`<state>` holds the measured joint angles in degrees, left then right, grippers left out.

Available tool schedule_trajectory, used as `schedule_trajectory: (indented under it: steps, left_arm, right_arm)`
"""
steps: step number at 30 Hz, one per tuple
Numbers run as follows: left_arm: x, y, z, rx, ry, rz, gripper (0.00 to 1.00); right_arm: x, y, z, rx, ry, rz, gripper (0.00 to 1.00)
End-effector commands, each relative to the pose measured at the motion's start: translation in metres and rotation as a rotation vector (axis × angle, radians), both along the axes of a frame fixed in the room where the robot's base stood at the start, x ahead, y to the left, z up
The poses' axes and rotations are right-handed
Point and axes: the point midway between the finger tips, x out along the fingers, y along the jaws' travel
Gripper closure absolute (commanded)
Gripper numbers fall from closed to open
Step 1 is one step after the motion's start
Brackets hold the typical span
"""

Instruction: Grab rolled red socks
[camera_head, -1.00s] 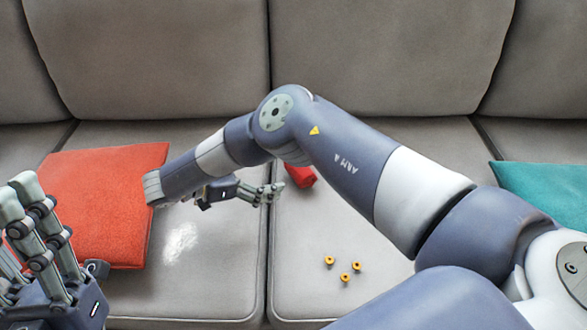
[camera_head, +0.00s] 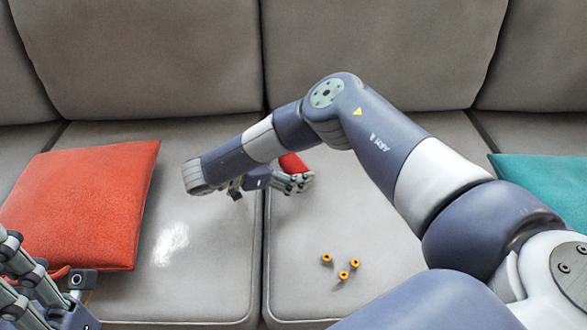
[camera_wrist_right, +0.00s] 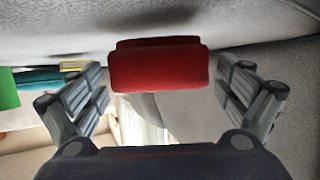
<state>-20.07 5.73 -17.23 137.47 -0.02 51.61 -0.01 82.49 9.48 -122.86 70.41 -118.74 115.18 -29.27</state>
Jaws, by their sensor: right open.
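The rolled red socks (camera_head: 292,163) lie on the sofa seat just right of the middle seam, partly hidden by my right arm and gripper in the head view. In the right wrist view the socks (camera_wrist_right: 160,65) sit in front of and between the spread fingers. My right gripper (camera_head: 300,184) is open, right at the socks; contact cannot be told. My left gripper (camera_head: 35,295) is at the lower left edge, partly cut off, far from the socks; its jaw state is unclear.
A red-orange cushion (camera_head: 85,205) lies on the left seat. A teal cushion (camera_head: 545,190) lies at the right. Three small orange rings (camera_head: 343,275) lie on the front of the right seat. A whitish patch (camera_head: 171,243) marks the left seat. The sofa backrest (camera_head: 380,55) stands behind.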

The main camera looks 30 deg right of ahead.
Motion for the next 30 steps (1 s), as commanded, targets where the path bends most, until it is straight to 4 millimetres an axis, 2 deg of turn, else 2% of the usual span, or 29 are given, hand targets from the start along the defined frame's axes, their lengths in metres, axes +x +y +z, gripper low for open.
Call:
schedule_trajectory:
  steps: [1,2,6,7,8,20,26,30]
  left_arm:
    - [0.0,0.0,0.0,0.0,0.0,0.0,0.6]
    - [0.0,0.0,0.0,0.0,0.0,0.0,0.6]
    - [0.0,0.0,0.0,0.0,0.001,0.0,0.6]
    - [0.0,0.0,0.0,0.0,0.001,0.0,0.6]
    - [0.0,0.0,0.0,0.0,0.001,0.0,0.6]
    - [0.0,0.0,0.002,0.0,0.001,0.0,0.6]
    - [0.0,0.0,0.014,0.0,0.001,0.0,0.6]
    - [-0.001,0.0,0.028,-0.001,-0.003,0.0,0.6]
  right_arm:
    - [0.0,0.0,0.0,0.0,0.0,0.0,0.06]
    - [0.0,0.0,0.0,0.0,0.0,0.0,0.1]
    - [0.0,0.0,0.0,0.0,0.0,0.0,0.42]
    - [0.0,0.0,0.0,0.0,0.0,-0.001,0.49]
    - [0.0,0.0,0.0,0.0,0.0,-0.001,0.51]
    - [0.0,0.0,0.002,0.0,0.0,-0.001,0.51]
    - [0.0,0.0,0.02,0.0,-0.001,0.001,0.51]
    - [0.0,0.001,0.042,0.001,-0.001,0.002,0.51]
